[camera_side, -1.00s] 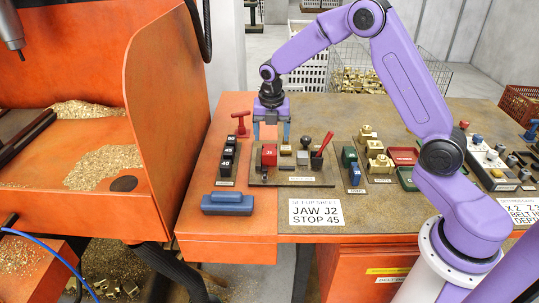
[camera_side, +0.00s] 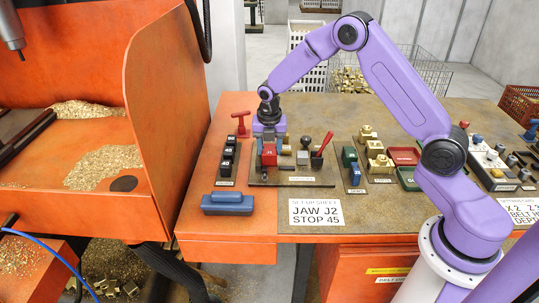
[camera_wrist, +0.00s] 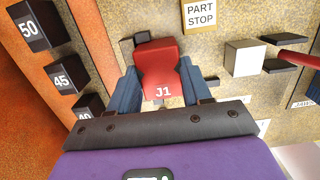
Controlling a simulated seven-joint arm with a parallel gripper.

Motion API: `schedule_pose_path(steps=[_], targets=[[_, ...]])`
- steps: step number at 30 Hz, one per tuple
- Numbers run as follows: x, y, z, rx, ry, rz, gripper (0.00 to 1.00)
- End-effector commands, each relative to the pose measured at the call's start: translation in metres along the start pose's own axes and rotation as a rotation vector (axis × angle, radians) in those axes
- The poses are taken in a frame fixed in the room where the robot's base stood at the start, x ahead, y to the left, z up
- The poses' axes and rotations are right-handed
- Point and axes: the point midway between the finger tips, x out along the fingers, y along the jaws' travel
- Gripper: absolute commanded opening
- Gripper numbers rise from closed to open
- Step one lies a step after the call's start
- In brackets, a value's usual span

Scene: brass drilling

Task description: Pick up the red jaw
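The red jaw (camera_wrist: 160,68), marked J1 in the wrist view, stands on the tool board. It also shows in the side view (camera_side: 269,157), where my gripper's hand is right above it. In the wrist view my gripper (camera_wrist: 160,84) has its two blue fingers down on either side of the jaw, close against it with no clear gap. The jaw appears still at board level. Its underside is hidden.
Black stop blocks marked 50 (camera_wrist: 31,32) and 45 (camera_wrist: 67,73) stand left of the jaw. A pale block (camera_wrist: 243,58) is to its right. A setup sheet (camera_side: 316,212) reads JAW J2, STOP 45.

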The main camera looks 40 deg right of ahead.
Motion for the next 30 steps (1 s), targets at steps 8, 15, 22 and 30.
schedule_pose_path(steps=[8,15,22,30], targets=[[-0.001,0.001,0.0,0.0,-0.001,0.002,0.05],[-0.011,0.001,0.002,0.0,-0.002,0.003,0.05],[-0.041,-0.004,0.0,0.0,-0.002,0.004,0.05],[-0.091,-0.031,-0.022,-0.001,-0.003,0.006,0.05]])
